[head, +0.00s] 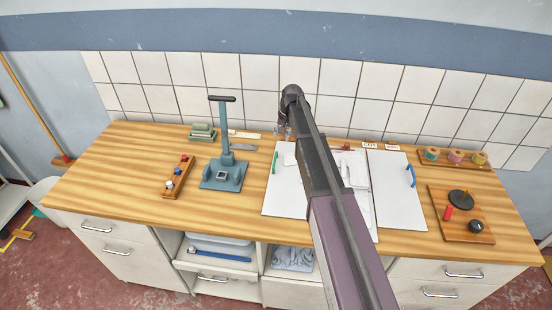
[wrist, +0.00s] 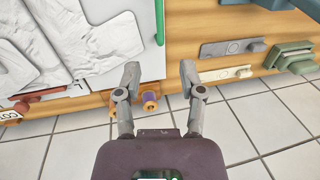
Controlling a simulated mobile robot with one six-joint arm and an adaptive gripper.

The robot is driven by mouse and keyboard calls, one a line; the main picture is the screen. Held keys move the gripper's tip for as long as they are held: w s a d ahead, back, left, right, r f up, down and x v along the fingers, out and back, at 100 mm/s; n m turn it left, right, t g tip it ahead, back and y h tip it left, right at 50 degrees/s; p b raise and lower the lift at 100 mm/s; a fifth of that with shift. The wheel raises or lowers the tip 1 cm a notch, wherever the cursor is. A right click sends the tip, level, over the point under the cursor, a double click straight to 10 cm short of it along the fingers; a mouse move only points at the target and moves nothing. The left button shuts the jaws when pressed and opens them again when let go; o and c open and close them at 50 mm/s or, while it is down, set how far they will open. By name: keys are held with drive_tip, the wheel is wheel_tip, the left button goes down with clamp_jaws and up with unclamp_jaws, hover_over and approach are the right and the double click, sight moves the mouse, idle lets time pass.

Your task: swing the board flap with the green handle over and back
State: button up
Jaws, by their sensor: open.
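The board flap (head: 285,192) with the green handle (head: 275,163) lies flat as a white panel on the left of the board set. The green handle stands along its left edge. In the wrist view the green handle (wrist: 159,22) shows at the top, with white flap surface (wrist: 150,60) beside it. My gripper (wrist: 160,75) is open and empty, its two fingers spread apart near the flap's edge, with the handle beyond the fingertips. In the head view my arm hides the middle of the board set.
A white panel with a blue handle (head: 411,176) lies to the right. A red handle (wrist: 40,93) and a small purple-and-orange knob (wrist: 150,100) are near the board's edge. A teal lever press (head: 223,172) stands left. White wall tiles (wrist: 230,130) rise behind the wooden counter.

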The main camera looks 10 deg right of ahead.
sight(276, 155)
drive_tip(key=shift+w+a+f+b, duration=0.1)
drive_tip(key=shift+a+f+b, duration=0.25)
drive_tip(key=shift+f+b, duration=1.4)
drive_tip(key=shift+w+a+f+b, duration=0.1)
drive_tip(key=shift+a+f+b, duration=0.2)
drive_tip(key=shift+f+b, duration=1.5)
drive_tip(key=shift+w+a+f+b, duration=0.1)
drive_tip(key=shift+a+f+b, duration=0.25)
drive_tip(key=shift+f+b, duration=1.4)
drive_tip(key=shift+f, duration=0.15)
clamp_jaws()
